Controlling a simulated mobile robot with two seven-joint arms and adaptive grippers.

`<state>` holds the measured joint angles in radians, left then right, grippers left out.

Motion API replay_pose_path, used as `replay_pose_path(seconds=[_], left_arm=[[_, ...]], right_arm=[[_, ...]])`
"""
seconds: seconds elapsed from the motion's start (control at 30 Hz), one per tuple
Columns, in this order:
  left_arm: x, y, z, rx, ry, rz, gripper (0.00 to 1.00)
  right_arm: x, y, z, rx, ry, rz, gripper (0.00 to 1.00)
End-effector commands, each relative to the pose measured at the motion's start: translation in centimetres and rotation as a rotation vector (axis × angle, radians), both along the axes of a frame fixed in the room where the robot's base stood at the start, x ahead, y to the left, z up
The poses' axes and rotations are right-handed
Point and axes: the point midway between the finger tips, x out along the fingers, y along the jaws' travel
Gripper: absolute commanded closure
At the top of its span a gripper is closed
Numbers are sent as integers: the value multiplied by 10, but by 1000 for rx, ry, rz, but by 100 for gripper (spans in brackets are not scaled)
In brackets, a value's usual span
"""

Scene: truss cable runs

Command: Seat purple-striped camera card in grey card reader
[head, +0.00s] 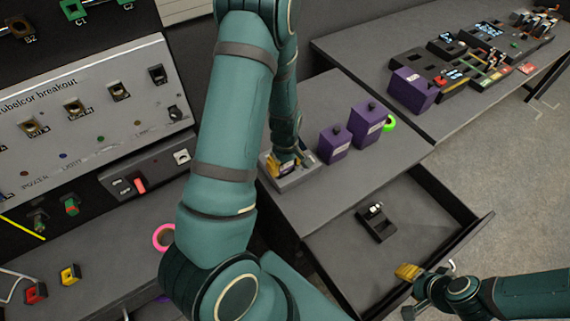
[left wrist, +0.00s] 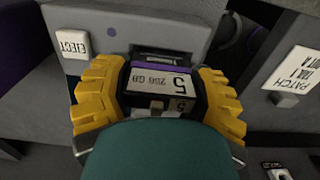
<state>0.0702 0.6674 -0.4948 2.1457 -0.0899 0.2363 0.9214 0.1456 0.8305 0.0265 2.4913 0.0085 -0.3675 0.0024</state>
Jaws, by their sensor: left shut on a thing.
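The purple-striped camera card (left wrist: 160,82), marked "5", is between the yellow fingers of my left gripper (left wrist: 162,74) in the left wrist view. My left gripper is shut on it. The card's far end is at the dark slot of the grey card reader (left wrist: 185,30); I cannot tell how deep it sits. The reader has a white EJECT button. In the head view the reader (head: 296,182) lies on the grey bench, with my left gripper (head: 285,166) over it. My right gripper (head: 426,274) is over the open drawer's edge, apart from the card; its jaw opening is unclear.
The open drawer (head: 418,222) holds a small black holder (head: 376,222). A breakout panel (head: 85,110) stands at the left. The bench front right is clear.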

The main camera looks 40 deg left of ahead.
Motion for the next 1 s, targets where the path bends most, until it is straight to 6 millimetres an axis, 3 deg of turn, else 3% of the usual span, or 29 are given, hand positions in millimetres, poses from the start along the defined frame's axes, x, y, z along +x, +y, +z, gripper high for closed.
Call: replay_pose_path(seconds=[0.77,0.8,0.9,1.0], left_arm=[[0,0,-7,0,0,0,76],[0,0,-7,0,0,0,31],[0,0,-7,0,0,0,0],[0,0,-7,0,0,0,0]], right_arm=[[0,0,-6,0,0,0,53],[0,0,-6,0,0,0,53],[0,0,-6,0,0,0,53],[0,0,-6,0,0,0,53]])
